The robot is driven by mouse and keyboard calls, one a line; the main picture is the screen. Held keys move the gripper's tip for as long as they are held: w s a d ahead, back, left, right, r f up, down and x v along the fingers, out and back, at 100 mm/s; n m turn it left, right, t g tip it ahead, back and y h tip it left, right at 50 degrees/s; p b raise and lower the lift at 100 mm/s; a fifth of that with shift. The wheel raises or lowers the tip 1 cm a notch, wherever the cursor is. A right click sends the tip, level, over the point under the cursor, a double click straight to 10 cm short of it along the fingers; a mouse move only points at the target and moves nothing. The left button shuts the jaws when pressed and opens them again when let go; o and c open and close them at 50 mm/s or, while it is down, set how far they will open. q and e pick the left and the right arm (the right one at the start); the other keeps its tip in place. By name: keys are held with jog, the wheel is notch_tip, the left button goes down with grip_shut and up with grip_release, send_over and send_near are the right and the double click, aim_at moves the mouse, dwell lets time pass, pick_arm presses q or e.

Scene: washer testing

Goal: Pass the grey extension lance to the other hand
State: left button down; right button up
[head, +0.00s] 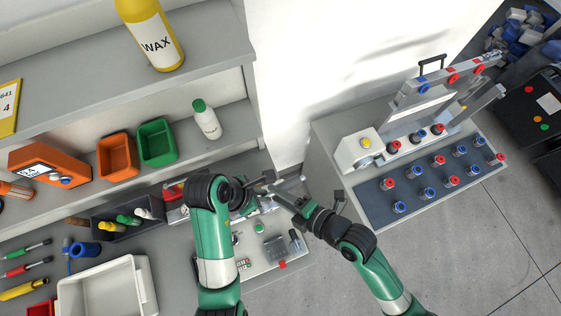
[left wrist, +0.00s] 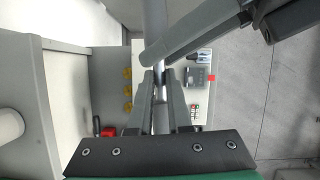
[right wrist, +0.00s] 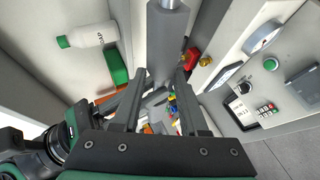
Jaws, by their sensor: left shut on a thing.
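The grey extension lance shows in the right wrist view as a thick grey cylinder (right wrist: 166,45) with a thin metal rod at its top end. In the left wrist view its shiny rod (left wrist: 155,20) runs up from between my left fingertips. My left gripper (left wrist: 161,75) is shut on the lance. My right gripper (right wrist: 160,78) is open, its fingers spread on either side of the grey cylinder's lower end. I cannot tell whether they touch it. In the head view both grippers meet near the middle, with my right gripper (head: 276,192) partly hiding the lance.
Below the grippers is a grey panel (head: 262,262) with buttons. A dark bin (head: 105,228) with coloured nozzles and a white tray (head: 128,290) stand left. Shelves hold a wax bottle (head: 152,38) and a white bottle (head: 207,122). A fitting-covered test bench (head: 345,188) is right.

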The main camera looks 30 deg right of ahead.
grip_shut()
pick_arm(q)
jog(key=c, duration=0.8)
grip_release()
jog(key=shift+o, duration=0.2)
